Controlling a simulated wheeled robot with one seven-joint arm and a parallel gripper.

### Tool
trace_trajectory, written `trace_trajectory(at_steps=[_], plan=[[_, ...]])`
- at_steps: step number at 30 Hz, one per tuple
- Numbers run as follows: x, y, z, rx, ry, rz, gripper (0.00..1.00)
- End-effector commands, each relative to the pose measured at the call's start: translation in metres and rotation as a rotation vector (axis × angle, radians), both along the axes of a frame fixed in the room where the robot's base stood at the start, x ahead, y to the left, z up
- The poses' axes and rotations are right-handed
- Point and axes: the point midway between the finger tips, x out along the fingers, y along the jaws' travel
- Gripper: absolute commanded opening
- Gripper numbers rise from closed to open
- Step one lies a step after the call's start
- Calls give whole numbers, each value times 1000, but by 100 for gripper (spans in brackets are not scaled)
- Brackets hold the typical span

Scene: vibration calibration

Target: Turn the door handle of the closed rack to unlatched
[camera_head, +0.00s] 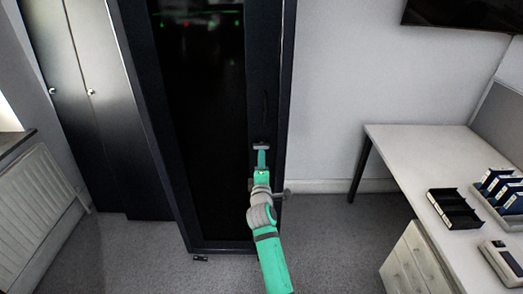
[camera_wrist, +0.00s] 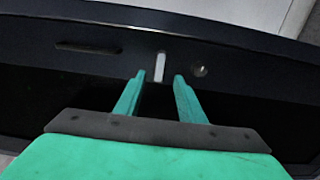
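The closed rack is a tall dark cabinet with a black glass door (camera_head: 205,120). My green gripper (camera_head: 262,152) is at the right frame of that door, low down. In the wrist view my gripper (camera_wrist: 160,78) is open, its two fingers apart. A small light upright bar, which looks like the door handle (camera_wrist: 159,66), lies just ahead of the gap between the fingertips. I cannot tell whether the fingers touch it. A small round fitting (camera_wrist: 200,71) is to its right, and a dark elongated slot (camera_wrist: 88,48) is to its left.
Grey lockers (camera_head: 95,100) stand left of the rack, and a radiator (camera_head: 38,200) is at the far left. A white desk (camera_head: 420,150) with a black tray (camera_head: 453,208) and binders stands at the right. Grey floor (camera_head: 340,240) is clear between rack and desk.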

Motion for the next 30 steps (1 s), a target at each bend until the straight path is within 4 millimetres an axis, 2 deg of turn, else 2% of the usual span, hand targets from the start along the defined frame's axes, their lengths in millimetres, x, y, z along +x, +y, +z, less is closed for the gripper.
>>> trace_trajectory(at_steps=[6, 15, 28, 29, 30], plan=[[39, 1, 0, -1, 1, 1, 36], [73, 1, 0, 1, 0, 1, 36], [81, 0, 0, 2, 0, 0, 36], [81, 0, 0, 2, 0, 0, 34], [81, 0, 0, 2, 0, 0, 24]])
